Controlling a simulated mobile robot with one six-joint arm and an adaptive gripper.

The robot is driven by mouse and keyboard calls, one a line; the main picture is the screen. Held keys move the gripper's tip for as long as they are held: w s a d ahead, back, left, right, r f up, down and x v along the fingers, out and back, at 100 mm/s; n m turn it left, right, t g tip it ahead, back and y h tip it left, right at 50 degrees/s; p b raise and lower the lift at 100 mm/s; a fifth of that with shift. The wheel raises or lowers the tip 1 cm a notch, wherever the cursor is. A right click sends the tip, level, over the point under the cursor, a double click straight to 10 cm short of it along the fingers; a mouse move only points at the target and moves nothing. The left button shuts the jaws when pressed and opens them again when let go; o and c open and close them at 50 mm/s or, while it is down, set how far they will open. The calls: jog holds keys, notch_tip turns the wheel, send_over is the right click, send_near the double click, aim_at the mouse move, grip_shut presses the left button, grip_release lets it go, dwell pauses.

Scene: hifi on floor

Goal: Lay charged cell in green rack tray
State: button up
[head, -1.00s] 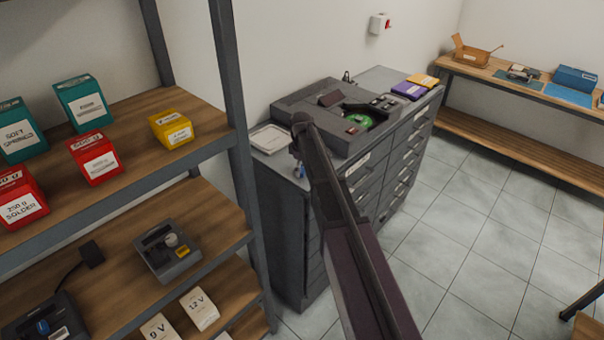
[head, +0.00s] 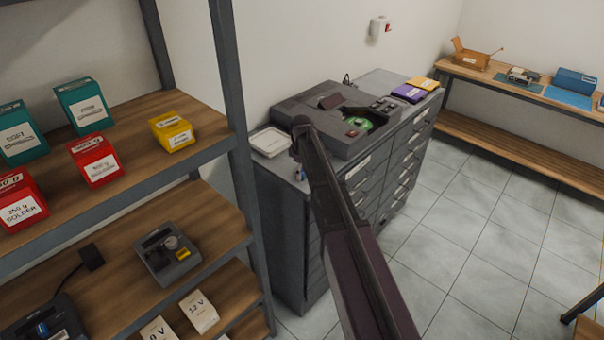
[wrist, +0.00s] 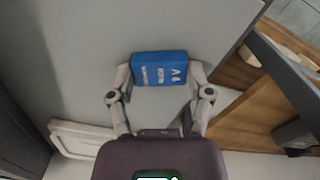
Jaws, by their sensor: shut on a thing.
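My gripper (wrist: 160,74) is shut on a blue cell (wrist: 158,66) with white lettering, held between its two fingertips in the wrist view. Beneath the cell in that view is a plain grey surface; whether they touch I cannot tell. In the head view my arm hides most of the gripper, and a small bit of blue shows beside the arm near the cabinet's front left edge. I cannot make out a green rack tray in either view.
A grey drawer cabinet (head: 279,220) bears a pale tray (head: 269,142) and an opened dark hifi (head: 322,104). Shelves at left hold teal, red and yellow boxes (head: 173,133) and a grey device (head: 166,252). A workbench (head: 520,85) stands at back right. Tiled floor between is clear.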

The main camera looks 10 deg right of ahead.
jog(key=shift+r, duration=0.1)
notch_tip(320, 180, up, 3)
jog(key=p, duration=0.3)
jog(key=shift+r, duration=0.1)
jog(key=s+r+p, duration=0.1)
jog(key=s+p, duration=0.1)
jog(key=s, duration=1.4)
jog(key=shift+d+r, duration=0.25)
jog(key=shift+d, duration=0.1)
jog(key=shift+f, duration=0.1)
notch_tip(320, 180, down, 2)
jog(key=b, duration=0.2)
jog(key=shift+f+b, duration=0.25)
jog(key=shift+b, duration=0.15)
